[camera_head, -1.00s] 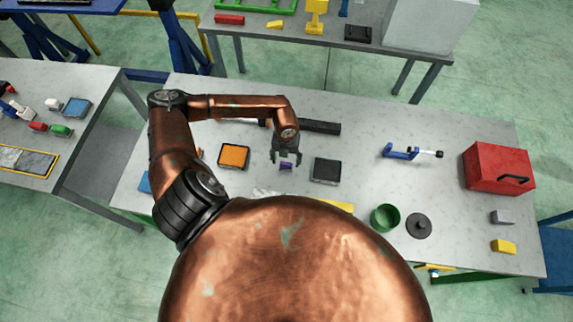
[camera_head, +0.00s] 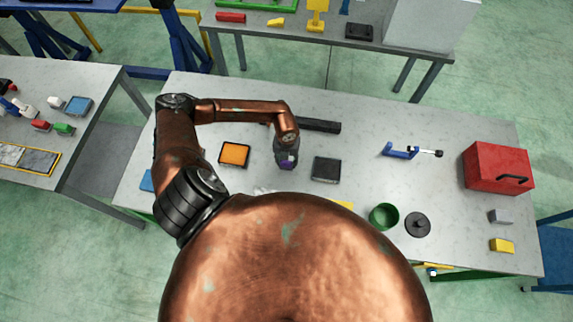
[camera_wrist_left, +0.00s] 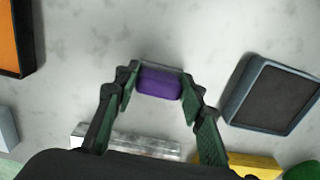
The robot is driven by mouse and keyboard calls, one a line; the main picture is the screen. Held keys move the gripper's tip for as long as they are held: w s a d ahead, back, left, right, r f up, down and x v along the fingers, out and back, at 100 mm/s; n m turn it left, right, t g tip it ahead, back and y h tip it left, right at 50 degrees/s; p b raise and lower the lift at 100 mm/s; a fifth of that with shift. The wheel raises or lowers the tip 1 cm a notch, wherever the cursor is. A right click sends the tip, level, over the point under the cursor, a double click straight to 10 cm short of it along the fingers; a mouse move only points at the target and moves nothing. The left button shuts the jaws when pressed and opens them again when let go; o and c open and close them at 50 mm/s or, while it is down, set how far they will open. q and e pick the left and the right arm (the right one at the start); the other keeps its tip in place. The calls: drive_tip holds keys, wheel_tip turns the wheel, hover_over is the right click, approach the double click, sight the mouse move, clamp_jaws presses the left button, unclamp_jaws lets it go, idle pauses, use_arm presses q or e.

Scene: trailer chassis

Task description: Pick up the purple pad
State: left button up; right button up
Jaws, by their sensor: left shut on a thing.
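The purple pad (camera_wrist_left: 160,83) is a small rounded block between the fingertips of my left gripper (camera_wrist_left: 159,86) in the left wrist view. The gripper is shut on it, with one finger against each end. In the head view my left gripper (camera_head: 287,161) is over the grey table between the orange pad and the dark pad, and a bit of the purple pad (camera_head: 288,160) shows at its tips. I cannot tell whether the pad touches the table. My right gripper is in neither view.
An orange pad (camera_head: 234,153) lies left of the gripper and a dark square pad (camera_head: 326,169) lies right. A long black bar (camera_head: 320,126) lies behind. A green cup (camera_head: 383,216), black lid (camera_head: 417,224) and red box (camera_head: 497,167) stand farther right.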

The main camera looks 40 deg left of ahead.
use_arm(q)
drive_tip(key=c, duration=0.4)
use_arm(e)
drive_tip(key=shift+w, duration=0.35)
